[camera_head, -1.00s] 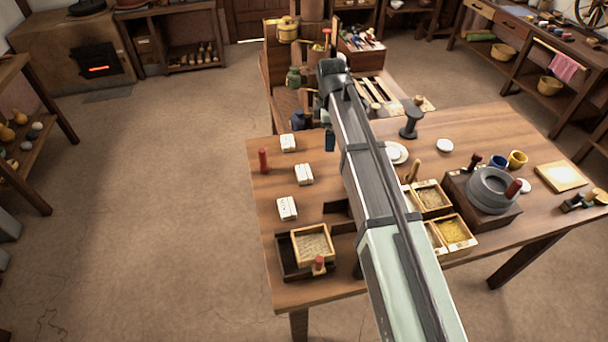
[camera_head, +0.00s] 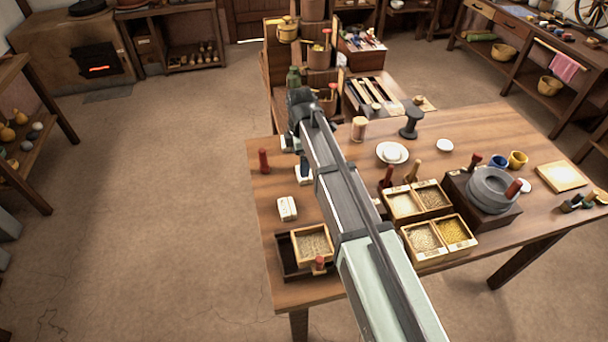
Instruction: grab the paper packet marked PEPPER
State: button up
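Three small white paper packets stand in a row on the left part of the wooden table (camera_head: 462,130). The front packet (camera_head: 287,209) is fully in view, with dark marks too small to read. The middle packet (camera_head: 304,179) is partly covered by my gripper. I cannot tell which one is marked PEPPER. My gripper (camera_head: 304,173) hangs down over the middle packet; one dark finger shows in front of it. Whether it touches the packet, or is open or shut, I cannot tell.
A red cylinder (camera_head: 263,160) stands left of the packets. A dark tray (camera_head: 287,262) with a grain box (camera_head: 313,244) lies in front. Grain boxes (camera_head: 438,239), a white plate (camera_head: 392,153) and a stone quern (camera_head: 491,190) stand to the right.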

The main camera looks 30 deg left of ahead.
jog(key=shift+w+f, duration=0.15)
jog(key=shift+f, duration=2.75)
jog(key=c, duration=1.1)
